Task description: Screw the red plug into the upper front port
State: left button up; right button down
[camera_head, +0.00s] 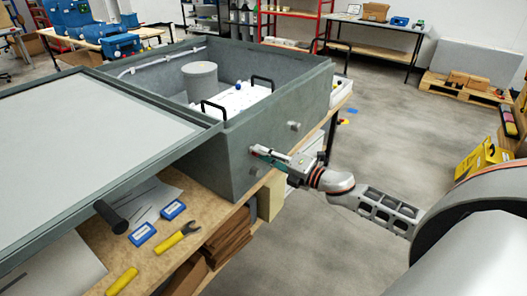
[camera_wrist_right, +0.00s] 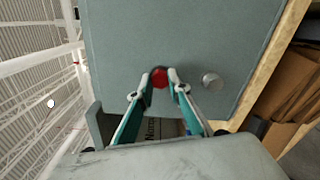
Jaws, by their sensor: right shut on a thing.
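The red plug (camera_wrist_right: 160,77) sits between the fingertips of my right gripper (camera_wrist_right: 160,79) in the right wrist view, against or just off the grey wall of the analyser housing (camera_wrist_right: 180,30). I cannot tell how deep it sits, and the port behind it is hidden. In the head view, my right gripper (camera_head: 255,150) is shut and reaches the end wall of the housing (camera_head: 215,150). The plug is not clear there. A grey round fitting (camera_wrist_right: 212,81) on the same wall lies below the gripper; it also shows in the head view (camera_head: 254,170). My left gripper is out of view.
Another grey fitting (camera_head: 293,126) sticks out farther along the wall. A large lid panel (camera_head: 90,125) lies left of the open housing. A yellow-handled wrench (camera_head: 178,242) and blue-edged boxes (camera_head: 173,210) lie on the wooden bench.

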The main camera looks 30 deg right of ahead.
jog(key=m+p, duration=0.1)
jog(key=m, duration=0.6)
jog(key=m+p, duration=0.1)
jog(key=m, duration=0.6)
jog(key=m+p, duration=0.1)
jog(key=m, duration=0.6)
jog(key=shift+a+f, duration=0.1)
jog(key=shift+f, duration=0.3)
jog(key=m, duration=0.3)
jog(key=shift+m, duration=0.8)
jog(key=m, duration=0.5)
jog(key=shift+s+a, duration=0.1)
jog(key=c, duration=1.8)
grip_release()
jog(key=shift+r, duration=0.1)
